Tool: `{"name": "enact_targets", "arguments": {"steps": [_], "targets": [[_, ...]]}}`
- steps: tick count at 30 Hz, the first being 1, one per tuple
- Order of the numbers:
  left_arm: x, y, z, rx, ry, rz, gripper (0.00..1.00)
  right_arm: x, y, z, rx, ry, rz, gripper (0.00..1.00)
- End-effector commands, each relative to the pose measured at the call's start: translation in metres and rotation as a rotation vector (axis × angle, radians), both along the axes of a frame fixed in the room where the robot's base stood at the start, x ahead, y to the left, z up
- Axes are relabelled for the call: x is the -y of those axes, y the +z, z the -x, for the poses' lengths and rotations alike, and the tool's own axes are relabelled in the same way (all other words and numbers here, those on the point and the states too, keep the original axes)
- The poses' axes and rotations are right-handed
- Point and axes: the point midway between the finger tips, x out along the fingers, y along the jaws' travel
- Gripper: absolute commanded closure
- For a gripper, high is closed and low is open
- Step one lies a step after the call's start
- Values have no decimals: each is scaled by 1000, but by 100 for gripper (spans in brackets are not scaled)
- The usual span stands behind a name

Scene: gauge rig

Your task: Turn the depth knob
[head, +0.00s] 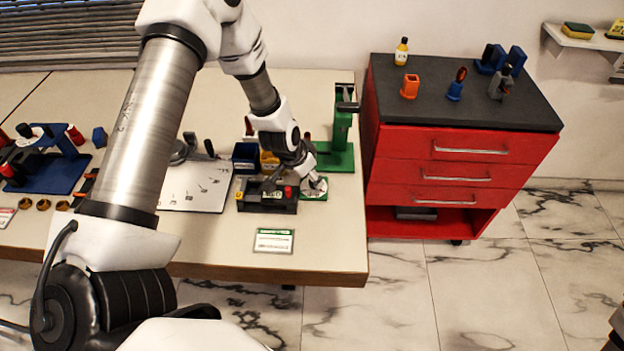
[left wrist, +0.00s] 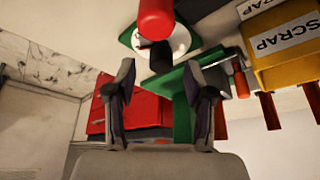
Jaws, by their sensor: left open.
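A green stand (head: 337,150) with an upright column and a dark arm at its top stands near the table's right edge. My left gripper (head: 313,183) is in front of it, low over a white round piece on a green plate (head: 318,194). In the left wrist view my left gripper (left wrist: 158,75) is open, with nothing between its fingers. Beyond the fingertips are a red cylinder (left wrist: 155,18), a dark piece below it and a white round face (left wrist: 178,40). The green stand (left wrist: 184,112) shows behind the fingers. I cannot tell which part is the depth knob.
A dark block with a white label (head: 266,196) sits just left of the gripper. A yellow SCRAP bin (left wrist: 282,42) is close at the right of the wrist view. A red drawer cabinet (head: 455,160) stands right of the table. A labelled card (head: 273,240) lies in front.

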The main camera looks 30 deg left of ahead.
Motion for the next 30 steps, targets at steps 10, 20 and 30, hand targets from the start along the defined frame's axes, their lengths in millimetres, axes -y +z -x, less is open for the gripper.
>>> {"name": "enact_targets", "arguments": {"steps": [10,20,30], "targets": [[2,-13,-6,0,1,0,47,0,-6,-1,2,0,0,60],[2,-13,-5,0,0,0,100,0,-7,-1,2,0,0,60],[2,-16,-6,0,-48,1,100,0,-18,-1,2,0,0,60]]}}
